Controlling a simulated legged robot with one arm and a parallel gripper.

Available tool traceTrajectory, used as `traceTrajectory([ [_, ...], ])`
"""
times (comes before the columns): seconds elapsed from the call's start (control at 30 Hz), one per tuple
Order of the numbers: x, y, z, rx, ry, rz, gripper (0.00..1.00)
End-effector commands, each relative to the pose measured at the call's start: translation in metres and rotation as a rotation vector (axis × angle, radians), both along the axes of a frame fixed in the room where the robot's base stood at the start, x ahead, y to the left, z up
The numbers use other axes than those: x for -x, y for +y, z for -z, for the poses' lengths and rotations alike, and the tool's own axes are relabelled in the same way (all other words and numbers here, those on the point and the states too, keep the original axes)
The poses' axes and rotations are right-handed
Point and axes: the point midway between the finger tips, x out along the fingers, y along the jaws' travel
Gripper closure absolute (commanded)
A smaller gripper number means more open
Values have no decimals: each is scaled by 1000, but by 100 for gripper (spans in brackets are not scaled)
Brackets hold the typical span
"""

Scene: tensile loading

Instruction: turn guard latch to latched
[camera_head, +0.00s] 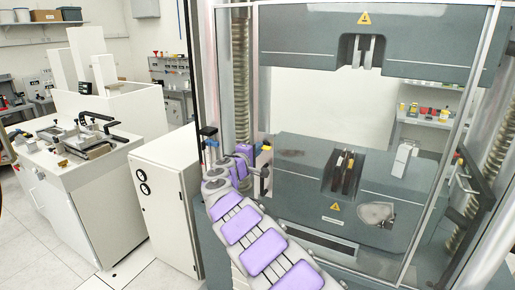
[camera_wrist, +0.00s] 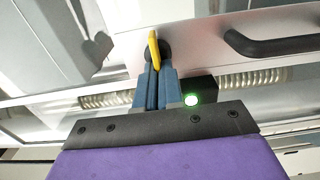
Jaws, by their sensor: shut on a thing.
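The guard latch is a yellow lever (camera_wrist: 153,48) on a dark round pivot, on the pale metal plate in the wrist view. My gripper (camera_wrist: 154,75) has its blue fingers shut on the latch's near end, and the yellow part sticks out past the fingertips. In the head view the latch is a small yellow spot (camera_head: 266,147) by the left side of the guard, at the end of my purple arm. The clear guard door (camera_head: 330,105) stands in front of the testing machine. The fingers and pivot are too small there to read the latch's angle.
A black bar handle (camera_wrist: 270,43) is right of the latch. A green light (camera_wrist: 191,100) glows on a black block beside the fingers. Ribbed screw columns (camera_head: 241,75) flank the machine. A white cabinet (camera_head: 165,195) and a bench (camera_head: 80,150) stand left.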

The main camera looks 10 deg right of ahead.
Motion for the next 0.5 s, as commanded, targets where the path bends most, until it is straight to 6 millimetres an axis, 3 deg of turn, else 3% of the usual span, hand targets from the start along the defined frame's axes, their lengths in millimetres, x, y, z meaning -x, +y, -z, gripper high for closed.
traceTrajectory([
  [0.47, -1, 3, 2, 10, 10, -7, 100],
  [0.5, -1, 3, 2, 10, 10, -7, 90],
])
